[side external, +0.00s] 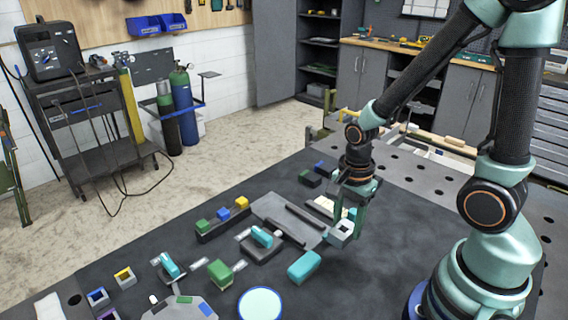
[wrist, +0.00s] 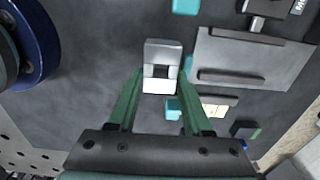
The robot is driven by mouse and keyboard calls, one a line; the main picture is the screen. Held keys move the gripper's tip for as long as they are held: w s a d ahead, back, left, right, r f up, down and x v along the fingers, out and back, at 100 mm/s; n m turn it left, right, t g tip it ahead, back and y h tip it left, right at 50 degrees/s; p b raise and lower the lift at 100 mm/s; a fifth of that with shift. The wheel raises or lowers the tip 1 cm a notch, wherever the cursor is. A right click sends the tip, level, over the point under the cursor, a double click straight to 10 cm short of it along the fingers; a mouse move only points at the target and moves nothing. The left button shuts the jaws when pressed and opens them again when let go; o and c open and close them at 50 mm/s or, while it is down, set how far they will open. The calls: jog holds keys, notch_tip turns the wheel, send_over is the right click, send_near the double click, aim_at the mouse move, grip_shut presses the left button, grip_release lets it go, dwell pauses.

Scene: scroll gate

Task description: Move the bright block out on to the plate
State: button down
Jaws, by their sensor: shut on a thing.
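My gripper (side external: 352,217) reaches down over the dark mat and is shut on a pale grey hollow block (side external: 341,233). In the wrist view the grey block (wrist: 162,52) sits between the fingertips, its opening showing; whether it touches the mat is unclear. A bright cyan block (side external: 304,266) lies on the mat in front of the gripper, apart from it; it also shows at the top edge of the wrist view (wrist: 185,6). The round pale cyan plate with a blue rim (side external: 260,304) lies at the bottom of the side view, empty.
A flat grey panel with dark rails (side external: 270,207) lies left of the gripper. A dark rack (side external: 222,222) holds green, blue and yellow blocks. A cyan piece (side external: 262,237) stands on a dark base. A green block (side external: 220,272) and small open boxes (side external: 97,297) lie farther left.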

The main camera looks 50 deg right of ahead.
aim_at(346, 225)
notch_tip(346, 225, up, 14)
jog(key=w+d+r+m, duration=0.3)
jog(key=w+d+m, duration=0.1)
jog(key=w+d, duration=0.35)
jog(key=w+d+r+m, duration=0.3)
jog(key=w+d+m, duration=0.25)
jog(key=w, duration=0.35)
jog(key=w+d+f+m, duration=0.2)
jog(key=d+f+m, duration=0.15)
jog(key=d, duration=0.55)
jog(key=w+d+f+m, duration=0.25)
jog(key=d+m, duration=0.25)
jog(key=d, duration=0.3)
jog(key=f, duration=1.9)
jog(key=shift+w+d, duration=0.2)
jog(key=shift+d, duration=0.05)
jog(key=shift+f, duration=0.15)
jog(key=shift+c, duration=1.6)
grip_release()
jog(key=shift+f, duration=0.1)
